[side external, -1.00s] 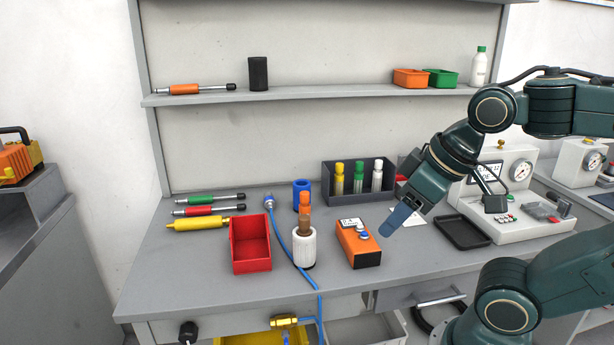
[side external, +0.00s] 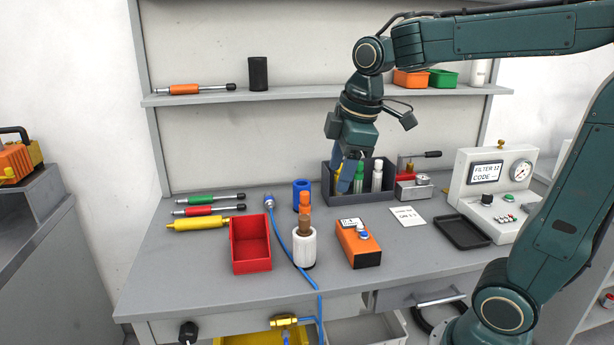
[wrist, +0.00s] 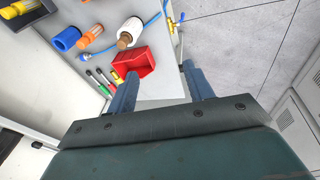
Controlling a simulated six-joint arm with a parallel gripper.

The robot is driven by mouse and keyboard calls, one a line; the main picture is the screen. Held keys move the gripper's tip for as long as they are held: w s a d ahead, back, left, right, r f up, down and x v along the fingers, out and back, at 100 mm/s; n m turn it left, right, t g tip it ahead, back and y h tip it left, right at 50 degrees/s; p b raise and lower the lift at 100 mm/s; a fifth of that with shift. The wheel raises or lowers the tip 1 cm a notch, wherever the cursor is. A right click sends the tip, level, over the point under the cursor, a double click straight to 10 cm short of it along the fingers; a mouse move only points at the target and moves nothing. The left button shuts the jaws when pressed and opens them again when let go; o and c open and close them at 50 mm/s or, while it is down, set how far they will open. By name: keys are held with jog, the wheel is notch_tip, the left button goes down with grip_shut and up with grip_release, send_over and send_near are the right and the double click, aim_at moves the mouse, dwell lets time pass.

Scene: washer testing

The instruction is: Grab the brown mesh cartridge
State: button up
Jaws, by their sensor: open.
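The brown cartridge (side external: 305,221) stands upright in a white cylindrical holder (side external: 304,248) on the bench; only its upper part shows, and its mesh is too small to make out. An orange-topped item (side external: 305,199) stands just behind it and partly overlaps it in the side view. In the wrist view the cartridge's tan-brown end (wrist: 127,39) shows within the white holder (wrist: 134,26), with the orange item (wrist: 93,33) beside it. My gripper (side external: 352,185) is open and empty, up and to the right of the cartridge, in front of the dark rack. Both fingers (wrist: 160,88) show in the wrist view.
A red tray (side external: 233,262) stands left of the holder, and a blue hose (side external: 280,240) runs between them. An orange box (side external: 366,256) stands to the right. A blue cylinder (side external: 296,184) and a dark rack (side external: 325,205) with capped bottles stand behind.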

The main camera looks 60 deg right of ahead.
jog(key=w+d+f+n+g, duration=0.25)
jog(key=w+d+n, duration=0.2)
jog(key=w, duration=0.35)
jog(key=n, duration=0.5)
send_over(304, 217)
notch_tip(304, 217, down, 5)
jog(key=shift+g, duration=0.25)
jog(key=shift+f, duration=0.15)
jog(key=shift+f, duration=4.2)
jog(key=shift+f, duration=2.6)
